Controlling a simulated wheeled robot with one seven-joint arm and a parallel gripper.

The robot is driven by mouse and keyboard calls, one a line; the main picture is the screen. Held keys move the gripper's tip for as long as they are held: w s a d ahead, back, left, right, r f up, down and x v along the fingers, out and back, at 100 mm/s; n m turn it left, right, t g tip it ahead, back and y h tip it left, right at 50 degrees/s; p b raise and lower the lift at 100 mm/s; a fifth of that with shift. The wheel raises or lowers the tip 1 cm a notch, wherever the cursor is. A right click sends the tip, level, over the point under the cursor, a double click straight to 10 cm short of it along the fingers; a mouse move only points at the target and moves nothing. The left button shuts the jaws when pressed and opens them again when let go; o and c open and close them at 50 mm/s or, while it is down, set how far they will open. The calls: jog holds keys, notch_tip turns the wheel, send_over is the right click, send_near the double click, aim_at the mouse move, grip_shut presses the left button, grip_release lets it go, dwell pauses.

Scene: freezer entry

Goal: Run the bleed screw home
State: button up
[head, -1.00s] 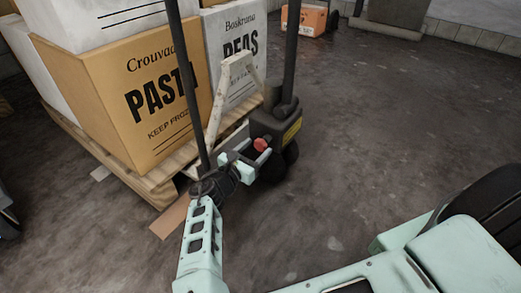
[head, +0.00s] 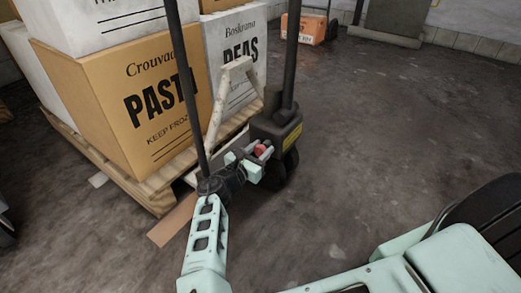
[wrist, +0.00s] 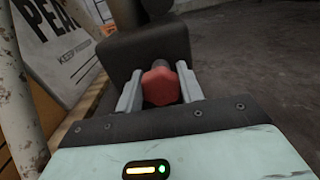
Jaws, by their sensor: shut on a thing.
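The bleed screw's red head (wrist: 160,86) sits on the dark pump body (wrist: 146,60) of the pallet jack in the wrist view. Its darker shank runs back toward the pump body. My gripper (wrist: 159,90) has one grey finger on each side of the red head, shut on it. In the head view, my gripper (head: 256,155) reaches the side of the pump body (head: 275,130), with the red screw head (head: 260,150) between its fingers. How deep the screw sits is hidden.
A pallet (head: 150,190) of boxes, including a brown pasta box (head: 110,105) and a white peas box (head: 235,75), stands at the left. A pale bent frame (head: 216,105) rises beside the pump. The floor (head: 400,120) at the right is clear.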

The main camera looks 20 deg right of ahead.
jog(key=shift+m, duration=0.3)
jog(key=m+p, duration=0.2)
jog(key=m, duration=0.1)
jog(key=shift+s+r+m+p, duration=0.1)
jog(key=shift+m+p, duration=0.2)
jog(key=shift+p, duration=0.05)
jog(key=m+p, duration=0.1)
jog(key=m, duration=0.5)
jog(key=shift+s+p, duration=0.1)
jog(key=shift+p, duration=0.25)
jog(key=m, duration=0.5)
jog(key=shift+f+m, duration=0.3)
jog(key=shift+m, duration=0.1)
jog(key=shift+f+m, duration=0.15)
jog(key=shift+m, duration=2.35)
jog(key=o, duration=1)
